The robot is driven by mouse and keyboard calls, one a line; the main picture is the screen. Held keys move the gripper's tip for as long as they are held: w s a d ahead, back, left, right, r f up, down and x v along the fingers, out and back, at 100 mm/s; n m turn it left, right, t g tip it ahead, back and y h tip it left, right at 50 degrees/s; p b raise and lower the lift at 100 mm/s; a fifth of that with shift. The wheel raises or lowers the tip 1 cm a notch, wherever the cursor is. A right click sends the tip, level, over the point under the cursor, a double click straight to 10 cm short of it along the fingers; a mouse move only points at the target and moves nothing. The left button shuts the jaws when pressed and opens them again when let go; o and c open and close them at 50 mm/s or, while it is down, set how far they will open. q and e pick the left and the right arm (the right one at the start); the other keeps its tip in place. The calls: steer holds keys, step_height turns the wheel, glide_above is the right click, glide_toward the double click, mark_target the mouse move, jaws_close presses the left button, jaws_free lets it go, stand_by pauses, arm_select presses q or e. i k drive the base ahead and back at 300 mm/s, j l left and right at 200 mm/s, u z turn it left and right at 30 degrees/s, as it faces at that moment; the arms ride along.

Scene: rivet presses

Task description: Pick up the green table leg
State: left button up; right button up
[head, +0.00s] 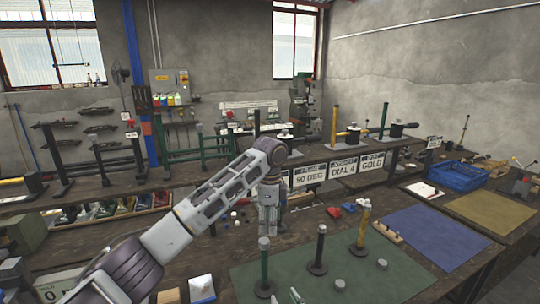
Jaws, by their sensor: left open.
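The green table leg (264,267) stands upright on the green mat (400,278), with a pale cap on top and a dark round foot. My left gripper (268,230) points down just above the leg's top in the picture. It is open, and I see nothing held in it. Whether its fingers are around the cap or only above it cannot be told. A black leg (319,246) and a yellow leg (362,224) stand upright to the right, each on a dark foot.
Small grey knobs (381,264) sit on the green mat. Red (333,212) and blue (349,207) pieces lie behind the legs. A blue mat (430,236), a yellow mat (497,207) and a blue crate (457,177) are at right. Sign boards (308,175) stand behind the arm.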

mark_target(264, 288)
steer(key=k+l, duration=0.25)
steer(key=k, duration=0.15)
steer(key=k+l, duration=0.25)
steer(key=k, duration=0.15)
steer(key=k+l, duration=0.3)
steer(key=k, duration=0.1)
